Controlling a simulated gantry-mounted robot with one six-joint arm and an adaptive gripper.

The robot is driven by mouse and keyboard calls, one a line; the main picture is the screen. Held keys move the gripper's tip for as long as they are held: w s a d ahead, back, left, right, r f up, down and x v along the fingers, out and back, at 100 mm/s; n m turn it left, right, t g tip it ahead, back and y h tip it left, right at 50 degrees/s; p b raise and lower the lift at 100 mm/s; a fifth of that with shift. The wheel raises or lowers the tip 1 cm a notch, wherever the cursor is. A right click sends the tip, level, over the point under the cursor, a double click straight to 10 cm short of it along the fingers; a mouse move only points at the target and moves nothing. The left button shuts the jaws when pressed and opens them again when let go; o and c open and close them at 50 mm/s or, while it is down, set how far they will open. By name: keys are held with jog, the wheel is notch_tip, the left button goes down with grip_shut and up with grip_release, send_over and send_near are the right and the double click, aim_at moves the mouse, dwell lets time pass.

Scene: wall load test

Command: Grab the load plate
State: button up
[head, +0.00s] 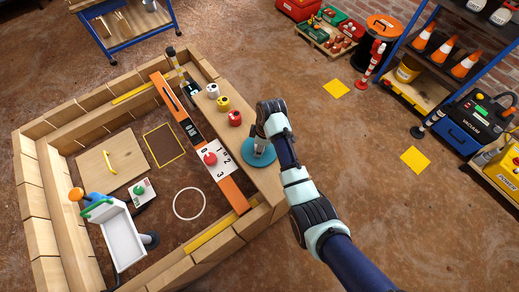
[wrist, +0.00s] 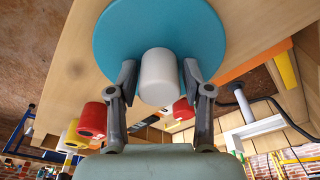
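The load plate is a blue disc (head: 267,158) with a pale grey cylindrical handle. It sits on the wooden ledge at the right side of the timber frame. In the wrist view the blue disc (wrist: 160,22) fills the top middle, and its handle (wrist: 159,78) points toward the camera. My gripper (head: 260,140) reaches down over the plate from above. The plate looks flat on the ledge, with no clear gap below.
Red (head: 235,118), yellow (head: 223,103) and white (head: 212,90) weights stand along the ledge beside the plate. An orange beam (head: 232,190) with a numbered white card crosses the frame. A shelf rack (head: 398,50) stands at right.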

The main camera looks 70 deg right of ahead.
grip_shut()
jog(key=shift+r, duration=0.15)
notch_tip(320, 180, up, 20)
jog(key=p, duration=0.9)
